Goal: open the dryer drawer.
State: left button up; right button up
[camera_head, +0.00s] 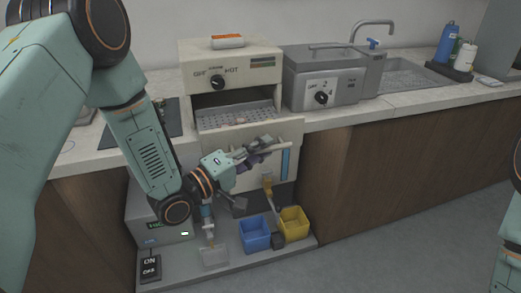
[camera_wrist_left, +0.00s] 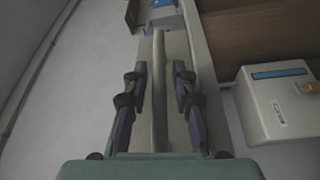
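The dryer (camera_head: 230,62) is a beige box with an OFF/HOT knob, standing on the counter. Its drawer is out toward me, with the perforated metal tray (camera_head: 235,114) showing below the knob panel. The drawer's pale front panel (camera_head: 225,179) is forward of the box. My left gripper (camera_head: 262,150) is at the light handle bar (camera_head: 283,146) on that front. In the left wrist view, the bar (camera_wrist_left: 160,95) runs between the two dark fingers (camera_wrist_left: 160,90), with gaps on both sides, so the gripper is open around it. My right gripper is not in view.
A grey bath unit (camera_head: 325,80) and a sink (camera_head: 405,78) stand to the right. On the low shelf below are a blue bin (camera_head: 254,236), a yellow bin (camera_head: 294,223), a clear container (camera_head: 214,257) and an ON/OFF switch (camera_head: 150,268). The floor at right is clear.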

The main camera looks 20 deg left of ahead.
pick_arm(q)
jog(key=shift+o, duration=0.5)
jog(key=shift+s, duration=0.15)
jog(key=r+v, duration=0.1)
jog(key=v, duration=1)
jog(key=shift+s+a+f, duration=0.2)
jog(key=shift+s+f, duration=0.1)
jog(key=shift+f, duration=0.25)
